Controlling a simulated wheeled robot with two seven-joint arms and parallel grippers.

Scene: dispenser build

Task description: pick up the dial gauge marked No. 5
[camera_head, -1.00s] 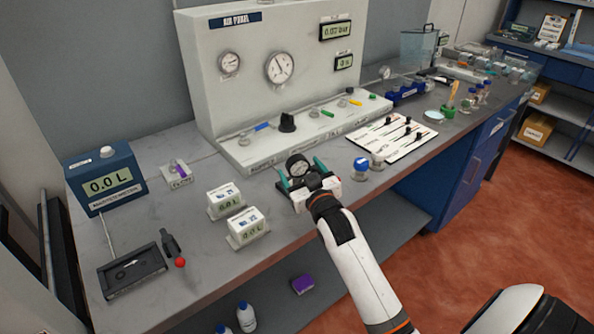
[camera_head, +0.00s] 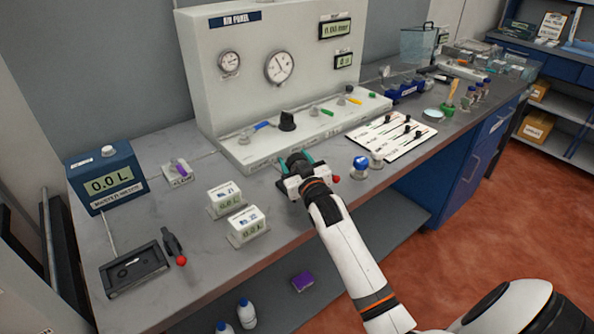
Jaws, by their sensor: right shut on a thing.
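My right gripper (camera_head: 302,169) is over the bench, in front of the air panel. Its teal-edged fingers are shut on a small dark round dial gauge (camera_head: 295,158). The gauge is mostly hidden by the gripper, and its face and any number on it cannot be read. I cannot tell whether the gauge is clear of the bench or still touching it. My left gripper is not in view.
The air panel (camera_head: 210,60) stands behind, with valves along its base. A blue-topped knob (camera_head: 361,163) and a white board (camera_head: 390,135) lie to the right. Two white display boxes (camera_head: 225,199) and a dark tray (camera_head: 133,270) are on the left. Bare bench lies between.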

